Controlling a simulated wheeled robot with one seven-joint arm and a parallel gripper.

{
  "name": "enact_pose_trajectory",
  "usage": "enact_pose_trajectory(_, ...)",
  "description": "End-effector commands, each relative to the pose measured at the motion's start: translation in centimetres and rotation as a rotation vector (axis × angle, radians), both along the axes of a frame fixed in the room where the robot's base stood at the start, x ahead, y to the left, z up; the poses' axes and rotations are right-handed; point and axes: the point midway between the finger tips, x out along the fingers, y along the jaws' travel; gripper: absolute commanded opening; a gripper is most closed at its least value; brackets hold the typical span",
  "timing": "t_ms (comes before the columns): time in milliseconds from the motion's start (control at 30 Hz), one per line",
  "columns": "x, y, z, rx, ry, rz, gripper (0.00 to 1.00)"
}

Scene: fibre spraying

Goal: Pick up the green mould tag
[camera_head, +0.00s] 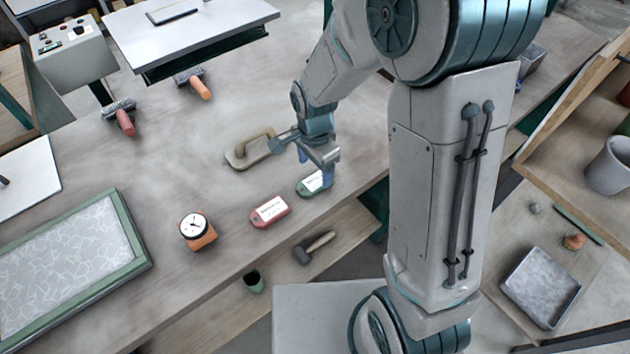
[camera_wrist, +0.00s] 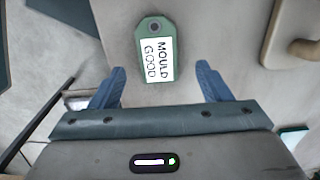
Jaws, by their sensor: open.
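The green mould tag (camera_head: 311,184) lies flat on the table near its front edge, partly hidden by my gripper in the head view. In the wrist view the tag (camera_wrist: 155,50) shows a white label reading "MOULD GOOD" and a hole at its far end. My gripper (camera_head: 328,178) is over the tag's right end in the head view. In the wrist view my gripper (camera_wrist: 160,80) is open, with one blue finger to each side of the tag's line. The tag lies ahead of the fingertips, and nothing is between them that I can see gripped.
A red tag (camera_head: 270,211) lies left of the green one, and an orange-cased dial (camera_head: 197,231) stands farther left. A wooden-handled float (camera_head: 250,148) lies behind; its handle shows in the wrist view (camera_wrist: 304,50). A hammer (camera_head: 314,247) lies on the lower shelf.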

Motion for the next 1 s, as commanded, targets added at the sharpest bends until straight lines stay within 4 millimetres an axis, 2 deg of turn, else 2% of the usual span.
enact_pose_trajectory(300, 0.0, -0.4, -3.6, -0.001, 0.004, 0.001, 0.71)
enact_pose_trajectory(633, 0.0, -0.4, -4.1, -0.001, 0.001, 0.000, 0.71)
enact_pose_trajectory(800, 0.0, -0.4, -4.1, -0.001, 0.001, 0.000, 0.24)
enact_pose_trajectory(1000, 0.0, -0.4, -4.1, -0.001, 0.001, 0.000, 0.23)
